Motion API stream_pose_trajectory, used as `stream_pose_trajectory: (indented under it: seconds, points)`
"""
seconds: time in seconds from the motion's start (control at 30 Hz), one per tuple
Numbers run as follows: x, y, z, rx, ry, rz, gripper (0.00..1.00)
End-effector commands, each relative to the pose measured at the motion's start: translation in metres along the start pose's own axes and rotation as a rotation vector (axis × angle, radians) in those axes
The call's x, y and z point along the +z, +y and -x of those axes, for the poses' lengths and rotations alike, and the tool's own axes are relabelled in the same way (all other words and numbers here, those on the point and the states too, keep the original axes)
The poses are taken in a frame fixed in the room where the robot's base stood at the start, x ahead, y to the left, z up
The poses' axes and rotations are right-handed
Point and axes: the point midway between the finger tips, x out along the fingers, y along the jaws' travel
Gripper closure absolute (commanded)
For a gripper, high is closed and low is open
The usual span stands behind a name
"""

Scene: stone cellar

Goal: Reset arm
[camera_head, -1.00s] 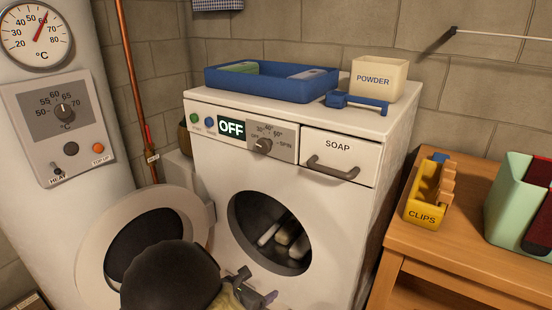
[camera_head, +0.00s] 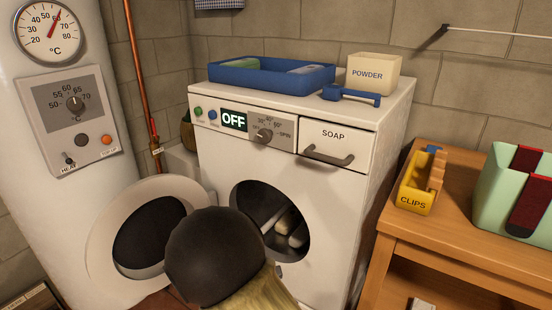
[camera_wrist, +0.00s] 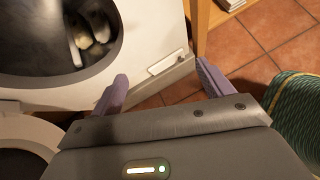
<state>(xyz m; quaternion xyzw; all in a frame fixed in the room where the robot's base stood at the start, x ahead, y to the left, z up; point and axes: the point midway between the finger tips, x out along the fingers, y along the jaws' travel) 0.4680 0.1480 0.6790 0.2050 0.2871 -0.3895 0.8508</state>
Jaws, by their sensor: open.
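My gripper (camera_wrist: 162,73) shows in the wrist view, its two purple fingers apart with nothing between them. It is in front of the washing machine's lower front, below the drum opening. In the head view my dark round arm joint covers part of the drum opening, and the gripper itself is hidden. The white washing machine (camera_head: 215,160) has its round door (camera_head: 104,250) swung open to the left. Several pale items (camera_head: 288,222) lie inside the drum, and they also show in the wrist view (camera_wrist: 88,38). The display (camera_head: 234,120) reads OFF.
On the machine stand a blue tray (camera_head: 270,83), a POWDER box (camera_head: 374,72) and a blue tool (camera_head: 351,95). A wooden table (camera_head: 450,237) at right holds a yellow CLIPS box (camera_head: 411,195) and a mint bin (camera_head: 492,190). A green striped object (camera_wrist: 296,108) is near my gripper's right.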

Motion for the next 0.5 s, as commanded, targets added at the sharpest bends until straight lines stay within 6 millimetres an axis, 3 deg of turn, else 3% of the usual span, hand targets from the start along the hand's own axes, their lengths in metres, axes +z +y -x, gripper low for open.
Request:
stream_pose_trajectory:
  seconds: [0.27, 0.5]
  points:
    - [0.028, -0.054, -0.011, -0.203, 0.144, -0.375, 0.20]
    - [0.052, -0.112, -0.004, -0.442, 0.300, -0.916, 0.20]
